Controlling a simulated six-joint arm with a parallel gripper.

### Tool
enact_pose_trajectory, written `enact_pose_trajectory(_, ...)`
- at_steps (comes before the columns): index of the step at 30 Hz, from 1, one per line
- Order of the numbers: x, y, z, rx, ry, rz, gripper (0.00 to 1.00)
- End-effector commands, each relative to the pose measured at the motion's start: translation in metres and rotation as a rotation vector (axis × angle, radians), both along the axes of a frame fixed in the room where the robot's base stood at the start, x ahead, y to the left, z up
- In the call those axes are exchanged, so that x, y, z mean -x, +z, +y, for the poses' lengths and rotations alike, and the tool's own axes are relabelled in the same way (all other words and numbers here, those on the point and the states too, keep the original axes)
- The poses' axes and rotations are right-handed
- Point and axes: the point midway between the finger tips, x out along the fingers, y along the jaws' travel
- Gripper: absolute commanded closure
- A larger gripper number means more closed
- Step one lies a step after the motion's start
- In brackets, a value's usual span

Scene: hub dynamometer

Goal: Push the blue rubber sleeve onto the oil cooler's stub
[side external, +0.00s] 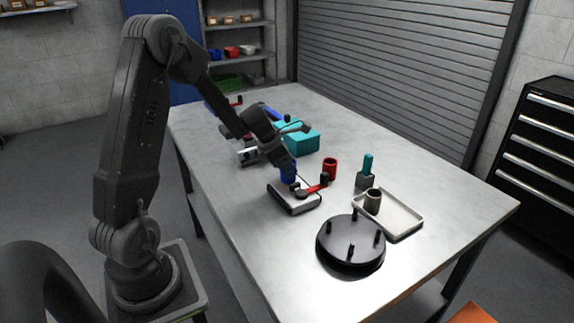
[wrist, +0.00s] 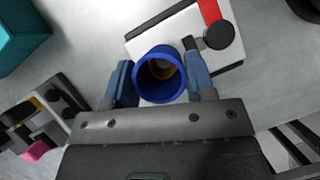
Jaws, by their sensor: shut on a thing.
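The blue rubber sleeve (wrist: 160,75) is a short open tube held between the two fingers of my gripper (wrist: 161,82). In the side view the sleeve (side external: 288,173) stands about upright under my gripper (side external: 287,163), over the left back part of a pale, dark-edged box that looks like the oil cooler (side external: 294,201). The oil cooler also shows in the wrist view (wrist: 155,38), with a red arm and a black knob on it. A brownish round thing shows down inside the sleeve's bore. I cannot tell whether the sleeve surrounds the stub or is just above it.
A red cup (side external: 330,167) and a teal-handled grey block (side external: 365,180) stand to the right. A tray (side external: 402,226) holding a grey cup and a black disc with upright pegs (side external: 350,246) are nearer the front. A teal box (side external: 302,139) stands behind my gripper.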

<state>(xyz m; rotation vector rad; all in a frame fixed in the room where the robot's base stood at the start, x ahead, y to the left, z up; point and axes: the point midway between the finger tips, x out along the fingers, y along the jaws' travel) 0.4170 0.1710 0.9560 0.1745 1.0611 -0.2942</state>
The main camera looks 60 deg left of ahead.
Motion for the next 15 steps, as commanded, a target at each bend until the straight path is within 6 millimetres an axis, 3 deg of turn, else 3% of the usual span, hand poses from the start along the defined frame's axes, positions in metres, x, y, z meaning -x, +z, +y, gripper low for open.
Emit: enact_pose_trajectory(15, -0.0003, -0.0049, -0.0002, 0.000, 0.000, -0.001, 0.71)
